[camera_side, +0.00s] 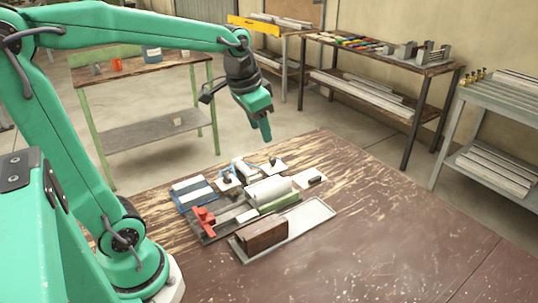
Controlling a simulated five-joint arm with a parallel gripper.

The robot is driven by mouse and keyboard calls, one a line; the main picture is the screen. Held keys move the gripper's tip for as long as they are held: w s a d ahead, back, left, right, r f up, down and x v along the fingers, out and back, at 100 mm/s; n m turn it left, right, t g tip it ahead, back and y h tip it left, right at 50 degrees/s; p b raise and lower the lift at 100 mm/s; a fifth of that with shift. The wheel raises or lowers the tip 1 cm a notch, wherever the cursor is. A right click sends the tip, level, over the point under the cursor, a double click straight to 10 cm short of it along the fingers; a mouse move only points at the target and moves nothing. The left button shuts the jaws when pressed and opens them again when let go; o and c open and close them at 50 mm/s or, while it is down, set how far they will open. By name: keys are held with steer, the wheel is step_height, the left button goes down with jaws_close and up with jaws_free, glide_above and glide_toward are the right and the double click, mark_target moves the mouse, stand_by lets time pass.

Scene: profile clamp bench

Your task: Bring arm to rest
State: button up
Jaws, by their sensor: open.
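My gripper (264,122) hangs at the end of my green arm, above the far part of the brown worktable (400,240). It is apart from everything on the table and points downward. Its fingers are open, with nothing seen between them. The clamp fixture (205,232) lies on the table below and in front of it, with a red clamp part (203,218) at its left end. A white rounded piece (270,190) lies along the fixture's middle, beside a green strip (280,203).
A brown block (262,234) sits on a grey tray (312,217). Blue-and-white pieces (192,192) lie at the fixture's left. The table's right side is clear. Benches with tools and metal profiles (380,45) stand behind. A grey rack (500,105) stands at right.

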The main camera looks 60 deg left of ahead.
steer(key=s+d+f+n+t, duration=0.1)
steer(key=s+d, duration=0.4)
steer(key=s, duration=0.6)
steer(key=shift+s+d+f+t+h, duration=0.2)
steer(key=shift+s+f+t+h, duration=0.15)
steer(key=shift+t, duration=0.25)
steer(key=shift+c, duration=0.5)
